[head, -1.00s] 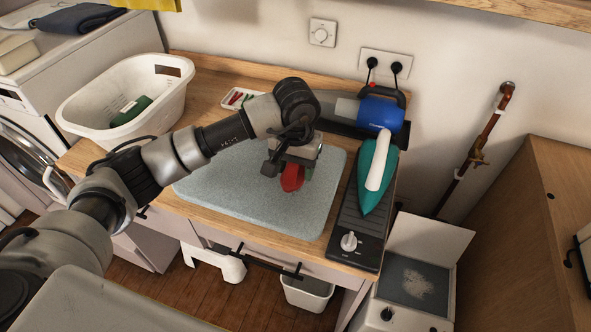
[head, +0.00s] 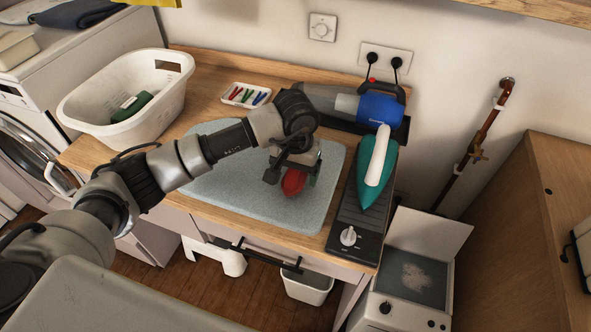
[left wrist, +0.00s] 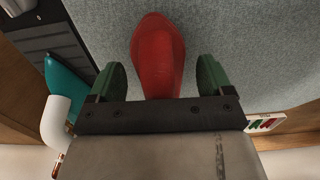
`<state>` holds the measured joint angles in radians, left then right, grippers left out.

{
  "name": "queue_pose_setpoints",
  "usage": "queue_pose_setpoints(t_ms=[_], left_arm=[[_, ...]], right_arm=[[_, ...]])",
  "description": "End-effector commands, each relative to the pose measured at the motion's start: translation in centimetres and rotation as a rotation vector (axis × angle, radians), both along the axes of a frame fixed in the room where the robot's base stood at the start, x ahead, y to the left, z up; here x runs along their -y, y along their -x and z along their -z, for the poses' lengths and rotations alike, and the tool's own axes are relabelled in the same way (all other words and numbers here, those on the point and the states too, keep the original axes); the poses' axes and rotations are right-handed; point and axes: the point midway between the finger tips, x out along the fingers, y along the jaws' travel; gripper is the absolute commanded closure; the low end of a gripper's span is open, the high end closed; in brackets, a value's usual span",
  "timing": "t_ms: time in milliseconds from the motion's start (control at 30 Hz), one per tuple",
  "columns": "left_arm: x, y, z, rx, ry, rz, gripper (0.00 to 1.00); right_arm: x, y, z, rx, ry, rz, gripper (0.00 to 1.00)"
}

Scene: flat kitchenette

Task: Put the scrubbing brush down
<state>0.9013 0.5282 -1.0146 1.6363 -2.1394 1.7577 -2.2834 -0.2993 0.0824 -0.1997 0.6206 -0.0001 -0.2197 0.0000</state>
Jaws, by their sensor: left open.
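The scrubbing brush shows as a red rounded body (head: 293,181) over the grey-blue mat (head: 230,190) on the counter. It also shows in the left wrist view (left wrist: 158,50), where it lies between the two green fingers with a gap on each side. My left gripper (head: 292,178) is open around the brush, low over the mat. The brush appears to rest on the mat, though its far end is hidden behind the gripper body. My right gripper is not in view.
A teal iron (head: 374,175) stands on a dark panel (head: 354,215) right of the mat. A blue handheld vacuum (head: 380,111) lies behind. A white basket (head: 150,105) with a green item stands left. A small tray of colored pegs (head: 246,95) sits behind the mat. The mat's left part is clear.

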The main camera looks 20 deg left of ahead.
Motion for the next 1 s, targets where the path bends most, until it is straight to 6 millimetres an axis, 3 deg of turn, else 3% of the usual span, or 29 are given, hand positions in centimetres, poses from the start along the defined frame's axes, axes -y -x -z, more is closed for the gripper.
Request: queue_pose_setpoints(t_ms=[167, 267, 700, 1000], left_arm=[[0.0, 0.0, -0.6, 0.0, 0.001, 0.0, 0.19], [0.0, -0.1, -1.7, 0.006, 0.001, 0.001, 0.19], [0.1, -0.1, -10.5, 0.005, 0.0, 0.001, 0.19], [0.1, 0.0, -12.3, -0.001, 0.0, 0.0, 0.19]], right_arm=[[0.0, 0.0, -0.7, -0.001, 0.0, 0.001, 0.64], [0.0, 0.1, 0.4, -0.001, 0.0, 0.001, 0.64], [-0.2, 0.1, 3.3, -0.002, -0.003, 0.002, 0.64], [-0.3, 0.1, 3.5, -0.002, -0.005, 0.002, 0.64]])
